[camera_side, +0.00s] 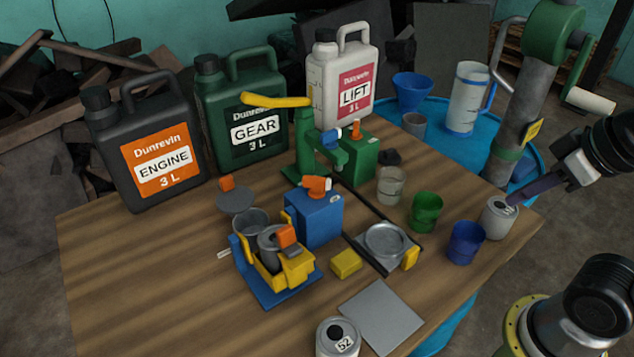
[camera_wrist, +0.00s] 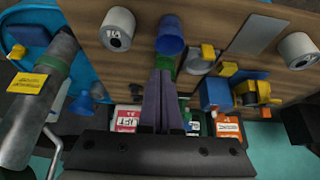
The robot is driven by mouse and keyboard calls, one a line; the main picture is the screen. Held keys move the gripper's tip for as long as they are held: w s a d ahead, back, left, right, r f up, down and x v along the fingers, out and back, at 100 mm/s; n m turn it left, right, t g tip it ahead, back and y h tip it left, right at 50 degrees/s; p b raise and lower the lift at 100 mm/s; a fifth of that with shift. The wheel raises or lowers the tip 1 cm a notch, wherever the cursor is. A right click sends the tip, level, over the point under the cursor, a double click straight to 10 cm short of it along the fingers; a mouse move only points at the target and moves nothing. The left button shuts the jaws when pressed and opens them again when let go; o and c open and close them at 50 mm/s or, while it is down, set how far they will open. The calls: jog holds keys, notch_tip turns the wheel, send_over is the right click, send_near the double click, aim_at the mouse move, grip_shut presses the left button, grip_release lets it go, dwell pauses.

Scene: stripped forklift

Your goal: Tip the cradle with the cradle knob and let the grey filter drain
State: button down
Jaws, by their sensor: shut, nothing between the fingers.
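The yellow cradle (camera_side: 292,277) sits on a blue base at the front left of the table; it also shows at right in the wrist view (camera_wrist: 264,92). A grey cylinder (camera_side: 268,245), which looks like the grey filter, sits in it. An orange block (camera_side: 287,235) shows at the cradle's top; I cannot tell whether it is the cradle knob. A small pale peg (camera_side: 224,254) sticks out at the left. My gripper (camera_side: 513,202) is shut and empty at the table's right edge, far from the cradle; its fingers show in the wrist view (camera_wrist: 163,74).
A light grey can (camera_side: 499,219) is close to my fingertips; contact is unclear. Blue (camera_side: 465,244) and green (camera_side: 425,212) cups stand left of it. A can marked 52 (camera_side: 338,338) stands at the front. A blue block (camera_side: 315,218) adjoins the cradle; large jugs stand behind.

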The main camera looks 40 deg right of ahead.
aim_at(315, 177)
jog(key=c, duration=1.5)
grip_release()
jog(key=shift+c, duration=0.2)
